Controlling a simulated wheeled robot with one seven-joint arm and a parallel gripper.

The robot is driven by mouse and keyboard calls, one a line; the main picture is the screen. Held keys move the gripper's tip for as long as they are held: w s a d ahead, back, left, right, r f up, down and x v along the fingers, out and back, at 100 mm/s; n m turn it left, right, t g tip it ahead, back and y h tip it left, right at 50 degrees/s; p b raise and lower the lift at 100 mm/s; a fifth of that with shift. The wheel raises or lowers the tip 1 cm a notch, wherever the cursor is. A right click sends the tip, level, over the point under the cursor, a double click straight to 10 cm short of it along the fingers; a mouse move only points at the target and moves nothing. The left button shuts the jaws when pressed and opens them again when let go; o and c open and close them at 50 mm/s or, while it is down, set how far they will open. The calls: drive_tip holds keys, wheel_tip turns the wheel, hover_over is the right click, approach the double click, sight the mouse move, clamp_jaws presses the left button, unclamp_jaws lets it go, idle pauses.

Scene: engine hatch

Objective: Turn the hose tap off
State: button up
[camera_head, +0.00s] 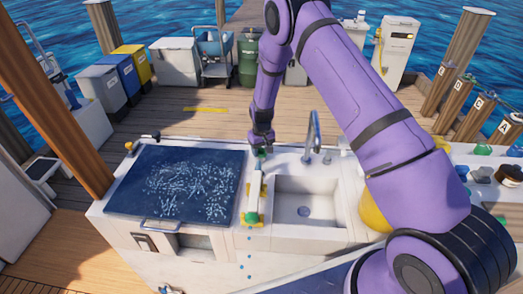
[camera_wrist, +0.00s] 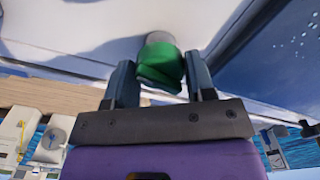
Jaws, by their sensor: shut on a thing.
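The hose tap's green knob (camera_head: 262,153) is on the white counter between the dark blue hatch and the sink. My gripper (camera_head: 262,146) reaches down to it from above. In the wrist view, the green knob (camera_wrist: 158,66) sits between the two fingers of my gripper (camera_wrist: 160,78), which is shut on it. A pale grey cap or base shows at the knob's far end. A white hose or nozzle piece (camera_head: 255,190) with green and yellow parts lies toward the counter's front edge. Blue drops (camera_head: 249,254) show in a line below its front end.
The sink (camera_head: 304,208) with its upright faucet (camera_head: 314,135) is just right of the tap. The wet dark blue hatch lid (camera_head: 180,185) is to the left. Bottles and small items (camera_head: 485,172) stand at the right. A wooden post (camera_head: 55,95) rises at the left.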

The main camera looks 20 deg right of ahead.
drive_tip(key=m, duration=0.4)
drive_tip(key=shift+m, duration=0.3)
drive_tip(key=m, duration=0.3)
drive_tip(key=shift+m, duration=0.3)
drive_tip(key=m, duration=0.3)
drive_tip(key=shift+m, duration=2)
drive_tip(key=o, duration=0.9)
wheel_tip(320, 180, up, 11)
drive_tip(key=shift+f, duration=0.1)
